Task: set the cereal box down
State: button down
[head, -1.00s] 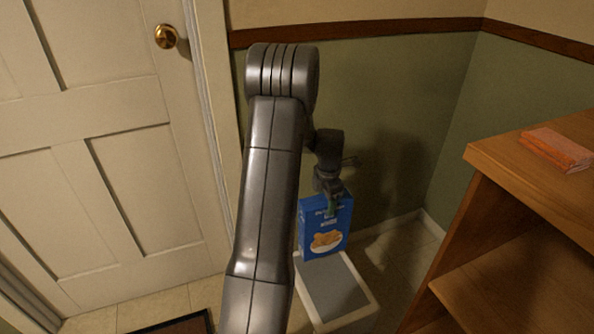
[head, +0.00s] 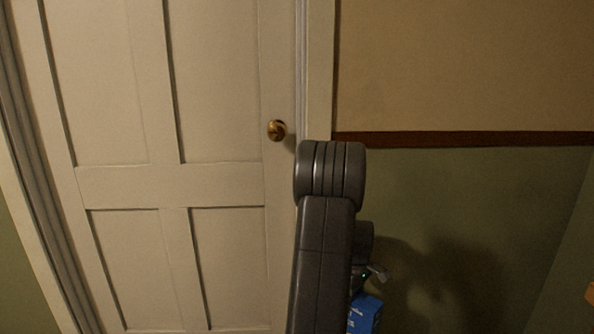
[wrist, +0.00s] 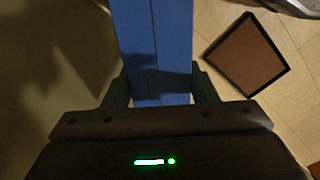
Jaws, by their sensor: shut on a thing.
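The blue cereal box (head: 365,314) shows only as a top corner at the bottom edge of the head view, beside my arm. In the wrist view the box (wrist: 155,45) stretches away from the jaws as a long blue shape. My gripper (wrist: 161,88) is shut on it, with one dark finger on each side. The box's lower end and whatever is beneath it are hidden in both views.
A dark-edged brown mat (wrist: 246,54) lies on the tiled floor (wrist: 222,16) to the right of the box. In the head view a white panelled door (head: 215,185) with a brass knob (head: 276,130) stands left of my arm. A green wall (head: 470,215) is to the right.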

jog(key=a+r+m, duration=0.2)
jog(key=a+m, duration=0.8)
jog(key=a, duration=0.6)
notch_tip(320, 180, up, 17)
jog(key=s+p, duration=0.2)
jog(key=p, duration=2.6)
jog(key=shift+s, duration=0.35)
jog(key=shift+d, duration=0.1)
